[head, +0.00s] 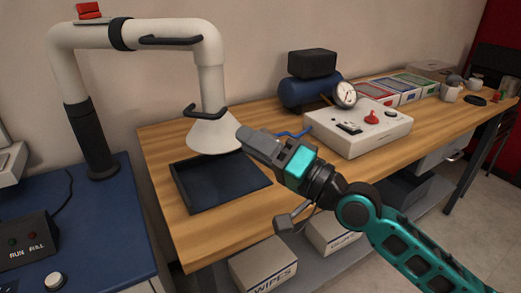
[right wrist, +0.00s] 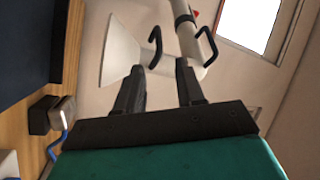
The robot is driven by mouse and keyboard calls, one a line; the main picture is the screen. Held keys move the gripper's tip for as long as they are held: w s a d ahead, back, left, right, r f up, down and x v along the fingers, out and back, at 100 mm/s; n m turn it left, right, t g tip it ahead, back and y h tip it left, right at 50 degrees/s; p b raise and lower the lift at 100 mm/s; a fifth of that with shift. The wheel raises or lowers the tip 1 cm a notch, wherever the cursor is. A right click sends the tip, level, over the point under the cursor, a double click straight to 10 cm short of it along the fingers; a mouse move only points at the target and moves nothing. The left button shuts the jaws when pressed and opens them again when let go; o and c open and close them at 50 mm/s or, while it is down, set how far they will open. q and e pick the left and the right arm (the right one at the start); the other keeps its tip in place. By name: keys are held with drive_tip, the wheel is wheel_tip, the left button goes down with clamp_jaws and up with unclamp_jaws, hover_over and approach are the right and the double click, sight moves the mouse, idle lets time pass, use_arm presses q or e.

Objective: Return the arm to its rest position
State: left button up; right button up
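My right gripper (head: 243,135) is raised over the wooden table, in front of the white extraction hood's cone in the head view. In the right wrist view the two dark fingers of my right gripper (right wrist: 160,85) stand apart with a gap between them and nothing held. My teal right arm (head: 405,250) comes in from the lower right of the head view. My left gripper is not in view.
The white extraction arm with its cone hood (head: 212,133) hangs over a dark tray (head: 220,182). A white control box (head: 358,128) with a red knob stands right of my gripper. A blue bench (head: 95,225) is at left. Boxes (head: 265,268) sit on the shelf below.

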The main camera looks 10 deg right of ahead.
drive_tip(key=shift+s+d+f, duration=0.1)
drive_tip(key=shift+s+d, duration=0.4)
drive_tip(key=s+f+n+g+h, duration=0.2)
drive_tip(key=s+f+h, duration=0.15)
drive_tip(key=f, duration=0.45)
drive_tip(key=s+f+n+g+h, duration=0.25)
drive_tip(key=s+f, duration=0.25)
drive_tip(key=f, duration=0.3)
drive_tip(key=s+d+f+g+h, duration=0.3)
drive_tip(key=s+d+f+h, duration=0.15)
drive_tip(key=s, duration=0.35)
drive_tip(key=s+d+f+g+h, duration=0.3)
drive_tip(key=s+d+f+g, duration=0.1)
drive_tip(key=s+d+f, duration=0.25)
drive_tip(key=w+a+f+t+y+p, duration=0.1)
drive_tip(key=w+a+f+t+p, duration=0.2)
drive_tip(key=w+t, duration=0.3)
drive_tip(key=shift+w+f+n+t+p, duration=0.25)
drive_tip(key=shift+f+n+t+p, duration=0.2)
drive_tip(key=shift+t+p, duration=0.4)
